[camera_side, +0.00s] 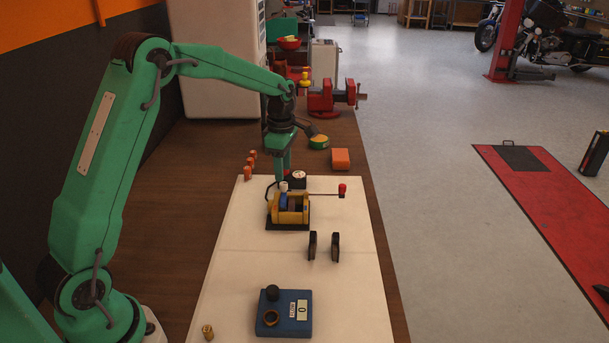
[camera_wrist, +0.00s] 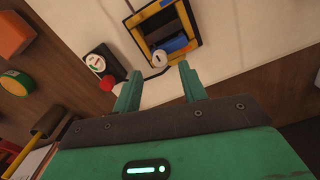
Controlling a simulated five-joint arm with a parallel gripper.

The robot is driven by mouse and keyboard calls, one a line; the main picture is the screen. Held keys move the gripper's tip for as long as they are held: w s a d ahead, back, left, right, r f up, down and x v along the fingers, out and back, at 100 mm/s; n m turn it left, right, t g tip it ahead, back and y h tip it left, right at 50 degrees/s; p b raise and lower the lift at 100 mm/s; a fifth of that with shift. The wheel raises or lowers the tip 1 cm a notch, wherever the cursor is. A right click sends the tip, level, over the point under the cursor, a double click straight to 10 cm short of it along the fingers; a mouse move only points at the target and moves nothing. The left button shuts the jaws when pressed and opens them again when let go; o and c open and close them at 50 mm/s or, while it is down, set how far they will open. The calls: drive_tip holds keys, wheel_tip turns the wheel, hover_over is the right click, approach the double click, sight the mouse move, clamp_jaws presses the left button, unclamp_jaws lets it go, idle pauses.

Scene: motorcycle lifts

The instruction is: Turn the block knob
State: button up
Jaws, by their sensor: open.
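A yellow device (camera_side: 291,214) on a dark base stands on the white mat. It holds a blue block (camera_side: 283,201) with a pale round knob (camera_side: 283,186) on top. In the wrist view the knob (camera_wrist: 159,58) lies at the near edge of the device's yellow frame (camera_wrist: 139,37), beside the blue block (camera_wrist: 173,46). My gripper (camera_wrist: 159,72) is open and empty. Its two fingers appear either side of the knob's line, short of it in the picture. In the side view my gripper (camera_side: 281,172) points down just above the knob; contact cannot be told.
A black box with a white dial (camera_side: 297,178) stands close behind the device; its red button (camera_wrist: 107,84) lies left of my fingers. A rod with a red ball (camera_side: 342,188) extends right.

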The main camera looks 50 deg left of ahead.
sight(284, 183)
drive_tip(key=shift+f, duration=2.1)
drive_tip(key=shift+c, duration=0.4)
clamp_jaws()
